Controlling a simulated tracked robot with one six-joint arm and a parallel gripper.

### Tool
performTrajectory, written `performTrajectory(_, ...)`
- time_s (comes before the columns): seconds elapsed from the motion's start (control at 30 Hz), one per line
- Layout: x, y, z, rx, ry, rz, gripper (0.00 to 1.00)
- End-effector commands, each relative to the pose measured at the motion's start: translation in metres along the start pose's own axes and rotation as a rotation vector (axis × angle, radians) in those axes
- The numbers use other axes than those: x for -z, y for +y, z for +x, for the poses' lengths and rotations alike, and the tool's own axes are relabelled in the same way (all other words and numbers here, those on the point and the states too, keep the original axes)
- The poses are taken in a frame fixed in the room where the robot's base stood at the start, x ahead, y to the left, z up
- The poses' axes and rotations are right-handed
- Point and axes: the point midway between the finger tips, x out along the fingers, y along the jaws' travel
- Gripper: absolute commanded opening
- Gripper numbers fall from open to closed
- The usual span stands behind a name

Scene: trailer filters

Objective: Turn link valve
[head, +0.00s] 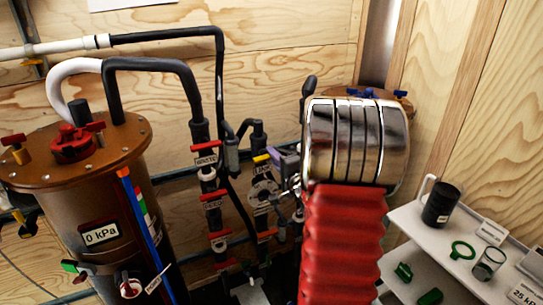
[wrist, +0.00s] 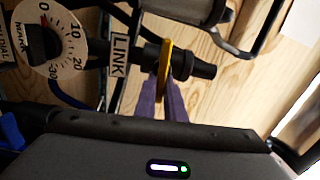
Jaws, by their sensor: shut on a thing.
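The link valve shows in the wrist view as a yellow handle (wrist: 166,66) on a dark pipe, beside a white "LINK" label (wrist: 120,62). The handle looks long and thin and lies across the pipe. My gripper (wrist: 163,88) has its two purple fingers on either side of the handle's lower part and is shut on it. In the head view a small bit of the yellow handle (head: 261,158) shows beside my gripper (head: 280,160). My arm's red sleeve and chrome joint hide what lies behind them there.
A round dial (wrist: 58,45) is left of the label. In the head view a brown filter tank (head: 110,210) reading 0 kPa stands left. Pipes with red-handled valves (head: 206,160) run between it and my arm. A white shelf (head: 450,240) with a black mug (head: 440,205) is right.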

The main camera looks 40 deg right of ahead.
Motion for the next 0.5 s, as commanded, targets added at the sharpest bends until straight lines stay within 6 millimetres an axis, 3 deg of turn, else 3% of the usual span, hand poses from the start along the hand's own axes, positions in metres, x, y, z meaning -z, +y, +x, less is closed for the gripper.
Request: performTrajectory(0.5,0.0014,0.0055,-0.0007,-0.008,0.005,0.089,0.0)
